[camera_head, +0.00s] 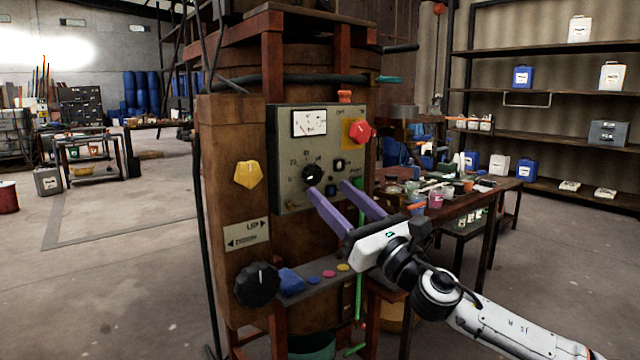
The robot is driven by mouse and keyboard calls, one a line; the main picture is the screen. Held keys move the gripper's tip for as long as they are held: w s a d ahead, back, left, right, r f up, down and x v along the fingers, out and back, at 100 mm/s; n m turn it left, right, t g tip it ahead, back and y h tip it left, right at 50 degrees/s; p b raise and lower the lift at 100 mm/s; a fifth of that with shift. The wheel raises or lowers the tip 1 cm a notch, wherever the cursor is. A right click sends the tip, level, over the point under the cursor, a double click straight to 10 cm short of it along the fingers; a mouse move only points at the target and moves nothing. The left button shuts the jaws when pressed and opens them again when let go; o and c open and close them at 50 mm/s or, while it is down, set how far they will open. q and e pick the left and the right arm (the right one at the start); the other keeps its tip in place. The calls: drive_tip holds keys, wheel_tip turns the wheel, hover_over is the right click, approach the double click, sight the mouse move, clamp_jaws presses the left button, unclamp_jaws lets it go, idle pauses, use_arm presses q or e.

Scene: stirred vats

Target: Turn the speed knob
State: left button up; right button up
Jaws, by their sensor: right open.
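A grey control panel (285,137) is fixed to the brown vat housing. On it a small black knob (312,173) with a pale pointer sits inside a ring of scale marks; it looks like the speed knob, though its label is too small to read. My right gripper (329,187) comes in from the lower right with its two purple fingers apart and nothing between them. The left fingertip lies just below the knob in the picture, the other to its right. Whether a fingertip touches the panel I cannot tell. My left gripper is not in view.
Near the knob are a dial meter (310,123), a red knob (359,131) and a small black switch (339,163). A yellow knob (248,175) and a large black knob (257,285) are on the housing. A ledge (305,287) with coloured buttons juts out below. A cluttered table stands right.

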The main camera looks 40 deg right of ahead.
sight(315, 177)
drive_tip(key=x, duration=0.4)
drive_tip(key=shift+w+r, duration=0.25)
drive_tip(key=shift+w, duration=0.35)
drive_tip(key=c, duration=1)
drive_tip(key=shift+c, duration=0.2)
